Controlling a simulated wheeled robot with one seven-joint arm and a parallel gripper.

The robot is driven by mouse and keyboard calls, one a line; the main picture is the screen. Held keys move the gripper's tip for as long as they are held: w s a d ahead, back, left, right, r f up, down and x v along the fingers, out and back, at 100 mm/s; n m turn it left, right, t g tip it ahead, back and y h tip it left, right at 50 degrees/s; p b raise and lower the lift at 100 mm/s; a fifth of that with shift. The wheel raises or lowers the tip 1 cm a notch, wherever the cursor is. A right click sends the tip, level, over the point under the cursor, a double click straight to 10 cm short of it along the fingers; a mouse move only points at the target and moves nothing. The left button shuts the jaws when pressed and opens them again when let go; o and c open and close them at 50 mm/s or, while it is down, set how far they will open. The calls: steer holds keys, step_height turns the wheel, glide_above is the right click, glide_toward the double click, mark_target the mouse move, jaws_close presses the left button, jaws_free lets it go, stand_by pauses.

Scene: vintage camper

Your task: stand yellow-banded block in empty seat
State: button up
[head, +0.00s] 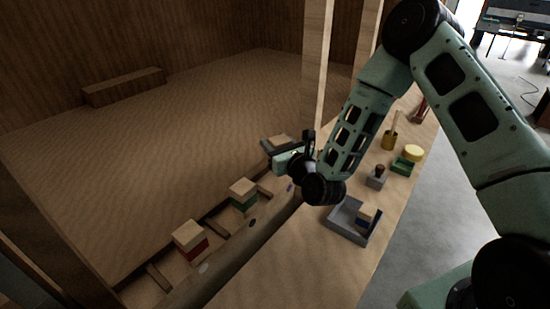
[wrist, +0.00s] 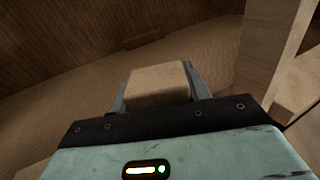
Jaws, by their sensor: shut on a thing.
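My gripper (head: 283,150) is shut on a pale wooden block (head: 279,140), held over the far end of the row of seats. The block also shows between the two fingers in the wrist view (wrist: 158,85). Only its plain wood shows; I cannot make out its band. A red-banded block (head: 190,241) and a green-banded block (head: 243,194) stand in the nearer seats, with wooden dividers (head: 217,229) beside them. The place beneath my gripper is largely hidden by the gripper and arm, so I cannot tell whether the held block touches anything.
A wooden post (head: 316,60) rises behind my gripper.

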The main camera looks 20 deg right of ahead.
steer(key=shift+f+p, duration=0.4)
steer(key=shift+f, duration=2)
steer(key=shift+f, duration=0.15)
steer(key=o, duration=1)
steer(key=shift+o, duration=0.2)
steer(key=shift+r, duration=0.25)
steer(key=s+d+b, duration=0.2)
steer(key=s+b, duration=0.1)
steer(key=s, duration=0.9)
steer(key=shift+d+b, duration=0.2)
steer(key=shift+b, duration=0.1)
